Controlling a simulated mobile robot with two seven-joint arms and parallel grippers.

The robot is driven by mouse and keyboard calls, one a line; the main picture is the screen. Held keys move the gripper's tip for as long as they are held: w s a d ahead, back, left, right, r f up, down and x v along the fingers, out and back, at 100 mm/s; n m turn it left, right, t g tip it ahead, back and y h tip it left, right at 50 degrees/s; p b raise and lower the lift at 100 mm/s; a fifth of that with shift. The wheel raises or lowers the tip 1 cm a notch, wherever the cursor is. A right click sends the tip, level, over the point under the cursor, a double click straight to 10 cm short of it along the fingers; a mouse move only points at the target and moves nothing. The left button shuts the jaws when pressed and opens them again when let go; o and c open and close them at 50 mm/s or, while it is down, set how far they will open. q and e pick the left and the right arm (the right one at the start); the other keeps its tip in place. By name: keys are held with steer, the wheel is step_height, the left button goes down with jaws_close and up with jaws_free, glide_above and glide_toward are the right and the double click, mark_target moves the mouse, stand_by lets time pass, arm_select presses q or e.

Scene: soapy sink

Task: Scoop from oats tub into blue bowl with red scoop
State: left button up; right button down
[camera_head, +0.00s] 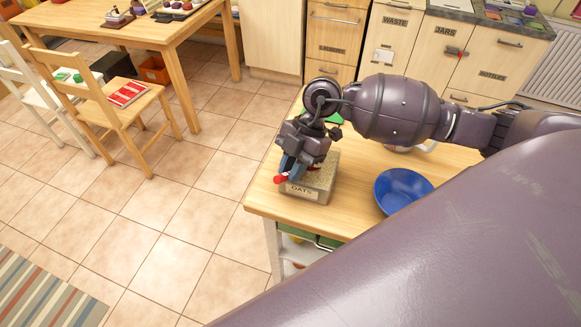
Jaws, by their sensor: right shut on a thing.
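The oats tub (318,184), a tan box labelled OATS, stands near the left end of the wooden worktop. My right gripper (291,170) is over the tub's left side, pointing down, and is shut on the red scoop (281,180). Only a small red part of the scoop shows at the gripper; the rest is hidden, so I cannot tell whether it holds oats. The blue bowl (403,190) sits on the worktop to the right of the tub, apart from it, and looks empty. My left gripper is not in view.
The worktop (345,219) is bare between tub and bowl. A pale round item (428,146) sits partly hidden behind my right arm. Labelled cabinets (395,40) stand behind. A chair (128,95) and a table (150,30) are at the left, with open tiled floor between.

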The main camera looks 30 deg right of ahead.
steer(key=shift+d+r+p, duration=0.25)
steer(key=shift+d+p, duration=0.1)
steer(key=shift+p, duration=0.1)
steer(key=shift+r+p, duration=0.3)
steer(key=shift+r, duration=0.1)
steer(key=shift+a+r+p, duration=0.2)
steer(key=shift+r+p, duration=0.9)
steer(key=shift+r, duration=0.15)
steer(key=shift+r+p, duration=0.6)
steer(key=shift+a+r+p, duration=0.2)
steer(key=shift+r+p, duration=0.1)
steer(key=shift+p, duration=0.1)
steer(key=shift+s+a+r+t+h+p, duration=0.25)
steer(key=shift+a+h+p, duration=0.2)
steer(key=shift+h+p, duration=0.35)
steer(key=shift+a+h, duration=0.2)
steer(key=shift+h, duration=0.1)
steer(key=shift+s+a+r+t+h+p, duration=0.15)
steer(key=shift+a+t+h+p, duration=0.2)
steer(key=shift+h, duration=0.35)
steer(key=shift+a+h, duration=0.25)
steer(key=shift+h, duration=0.15)
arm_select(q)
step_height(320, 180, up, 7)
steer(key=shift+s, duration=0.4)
arm_select(e)
steer(key=shift+r, duration=0.1)
